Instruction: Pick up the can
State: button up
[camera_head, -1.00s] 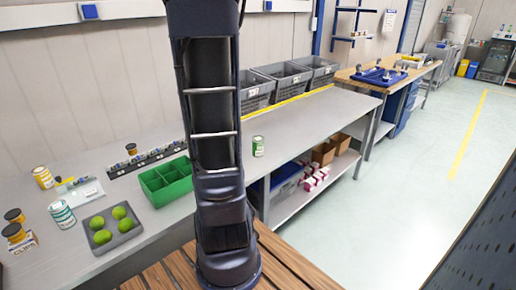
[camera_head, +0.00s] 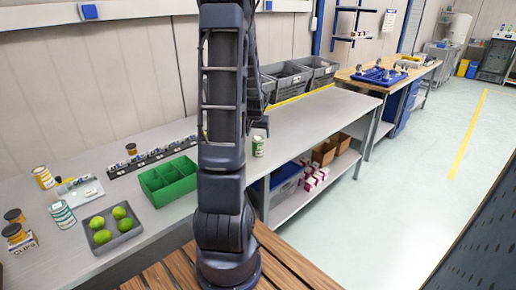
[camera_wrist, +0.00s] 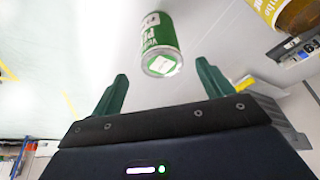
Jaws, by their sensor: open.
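A green and white can (camera_head: 258,148) stands upright on the grey bench, just right of my arm in the head view. In the wrist view the green can (camera_wrist: 160,45) appears ahead of my open gripper (camera_wrist: 162,70), roughly in line with the gap between the fingers. The fingers are apart and nothing is between them. In the head view only a part of my gripper (camera_head: 262,123) shows beside the arm, above the can. The can looks clear of the fingers.
A green divided bin (camera_head: 168,182) and a tray of green fruit (camera_head: 112,240) are nearer. Grey totes (camera_head: 285,78) line the wall. The bench right of the green can is clear.

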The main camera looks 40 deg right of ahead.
aim_at(258, 139)
jog(key=shift+x, duration=4)
jog(key=shift+w, duration=0.1)
jog(key=shift+r, duration=0.1)
jog(key=c, duration=1.3)
notch_tip(258, 139, up, 20)
